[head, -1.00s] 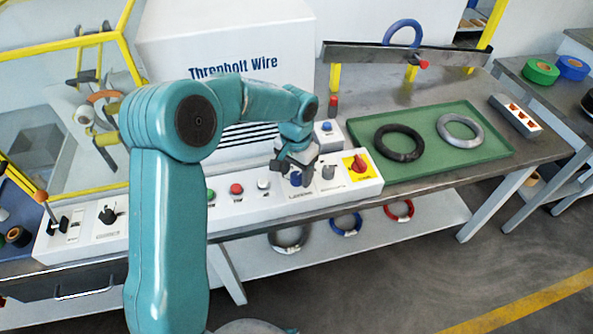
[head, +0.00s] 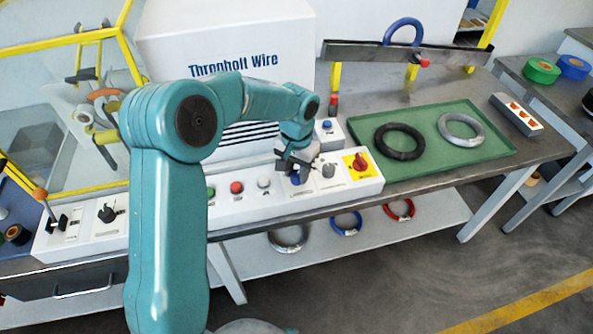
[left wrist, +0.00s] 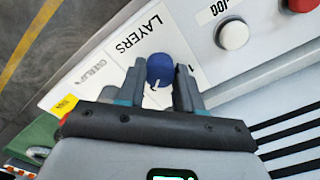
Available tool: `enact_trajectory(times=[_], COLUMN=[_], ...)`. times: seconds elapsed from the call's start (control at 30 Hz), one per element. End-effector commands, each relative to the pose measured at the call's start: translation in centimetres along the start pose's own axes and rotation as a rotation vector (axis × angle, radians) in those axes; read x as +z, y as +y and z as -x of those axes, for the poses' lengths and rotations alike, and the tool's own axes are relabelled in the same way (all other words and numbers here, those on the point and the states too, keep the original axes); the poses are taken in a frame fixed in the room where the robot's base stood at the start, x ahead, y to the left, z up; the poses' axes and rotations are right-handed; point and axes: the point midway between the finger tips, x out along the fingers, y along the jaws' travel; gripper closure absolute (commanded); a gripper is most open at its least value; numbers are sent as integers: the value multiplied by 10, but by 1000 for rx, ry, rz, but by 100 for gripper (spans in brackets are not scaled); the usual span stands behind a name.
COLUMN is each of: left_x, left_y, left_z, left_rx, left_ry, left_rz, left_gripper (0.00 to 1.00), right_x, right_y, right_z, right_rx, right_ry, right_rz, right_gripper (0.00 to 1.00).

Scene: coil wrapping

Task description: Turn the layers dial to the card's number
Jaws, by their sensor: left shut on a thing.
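The layers dial is a round blue knob (head: 296,179) on the white control panel (head: 336,180). In the left wrist view the blue knob (left wrist: 160,69) has a white pointer mark and stands beside the printed word LAYERS. My left gripper (head: 297,166) reaches down over the knob. In the left wrist view its two fingers (left wrist: 160,82) stand on either side of the knob, shut on it. The gripper hides part of the knob in the head view. I cannot make out a card with a number. My right gripper is not in view.
A grey knob (head: 328,170) and a red switch on a yellow plate (head: 357,162) sit right of the dial. Green, red and white buttons (head: 237,187) lie left. A green tray (head: 430,168) with black and grey coils stands on the bench at right.

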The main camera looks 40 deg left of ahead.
Motion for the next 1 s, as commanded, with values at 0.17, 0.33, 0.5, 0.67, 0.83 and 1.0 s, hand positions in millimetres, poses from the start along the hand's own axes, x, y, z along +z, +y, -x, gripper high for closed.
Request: enact_trajectory(times=[0.17, 0.33, 0.5, 0.67, 0.83, 1.0], left_x=[-2, -2, -2, -2, -2, -2], left_y=[0, 0, 0, 0, 0, 0], left_z=[-2, -2, -2, -1, -1, 0], left_rx=[1, 1, 2, 2, 2, 3], left_ry=[6, 7, 8, 9, 8, 9], left_rz=[143, 305, 465, 605, 731, 824], left_gripper=[95, 95, 95, 95, 95, 95], right_x=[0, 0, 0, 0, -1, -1], right_y=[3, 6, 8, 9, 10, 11], right_z=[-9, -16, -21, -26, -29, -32], right_rx=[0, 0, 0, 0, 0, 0], right_ry=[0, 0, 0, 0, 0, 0], right_rz=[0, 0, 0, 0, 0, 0], right_gripper=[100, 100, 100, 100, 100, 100])
